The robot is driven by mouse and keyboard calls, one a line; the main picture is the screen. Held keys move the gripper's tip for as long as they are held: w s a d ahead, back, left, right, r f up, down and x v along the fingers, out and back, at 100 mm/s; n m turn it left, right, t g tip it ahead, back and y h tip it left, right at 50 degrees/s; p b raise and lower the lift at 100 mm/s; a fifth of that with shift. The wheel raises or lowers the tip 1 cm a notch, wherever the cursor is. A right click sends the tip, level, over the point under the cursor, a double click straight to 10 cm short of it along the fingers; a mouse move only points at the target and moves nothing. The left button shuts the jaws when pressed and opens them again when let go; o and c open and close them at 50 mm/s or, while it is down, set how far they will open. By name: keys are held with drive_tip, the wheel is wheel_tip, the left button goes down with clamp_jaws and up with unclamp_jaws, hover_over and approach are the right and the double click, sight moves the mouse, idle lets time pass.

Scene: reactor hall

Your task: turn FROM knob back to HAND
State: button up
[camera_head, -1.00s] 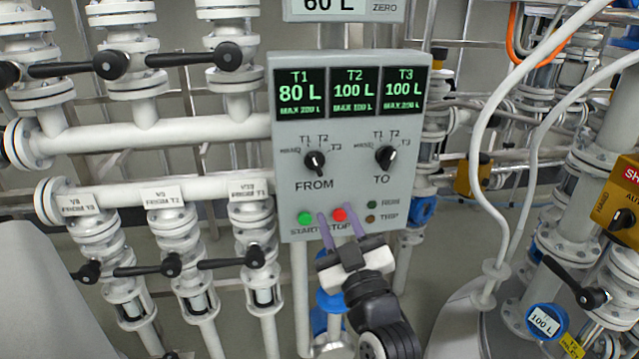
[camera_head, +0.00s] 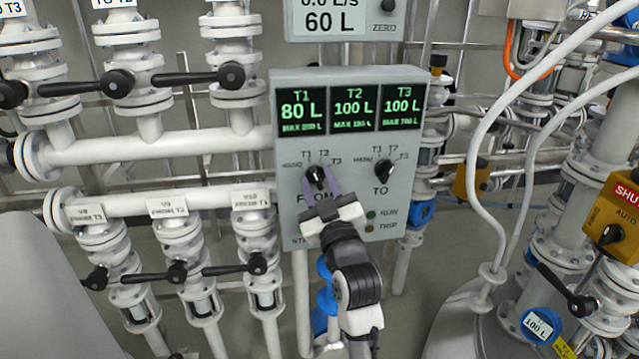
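The grey control panel (camera_head: 292,215) carries two black knobs under three green displays. The FROM knob (camera_head: 316,174) is the left one, with the labels HAND, T1, T2 and T3 around it. Which label it points at is too small to tell. My gripper (camera_head: 319,183) is at the FROM knob, its two purple fingers on either side of the knob's lower part and spread apart. Whether they touch it is not clear. The gripper covers part of the FROM lettering and the START and STOP buttons. The TO knob (camera_head: 384,172) is to the right, clear of my gripper.
White pipes with black-handled valves (camera_head: 230,75) stand left of the panel. A looping white hose (camera_head: 473,170) and a yellow SHUT box (camera_head: 612,215) are on the right. A readout box (camera_head: 345,20) sits above the panel.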

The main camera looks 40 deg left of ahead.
clamp_jaws()
drive_tip(key=shift+f+n+b, duration=0.15)
drive_tip(key=shift+n+b, duration=0.15)
drive_tip(key=shift+b, duration=0.3)
drive_tip(key=shift+f+n+g+b, duration=0.1)
drive_tip(key=shift+n+g+b, duration=0.3)
drive_tip(key=shift+n+b, duration=0.55)
drive_tip(key=n+g+b, duration=0.1)
drive_tip(key=b, duration=0.2)
drive_tip(key=shift+d+n+y, duration=0.1)
drive_tip(key=shift+n+y, duration=0.15)
drive_tip(key=shift+y, duration=0.05)
drive_tip(key=n+g+b, duration=0.1)
drive_tip(key=n+b, duration=0.2)
drive_tip(key=b, duration=0.1)
drive_tip(key=shift+w+n+g, duration=0.1)
drive_tip(key=shift+n+g, duration=0.3)
drive_tip(key=shift+r+n+g+b, duration=0.3)
drive_tip(key=shift+n+g+b, duration=0.2)
drive_tip(key=shift+n+b, duration=0.6)
drive_tip(key=shift+n, duration=0.3)
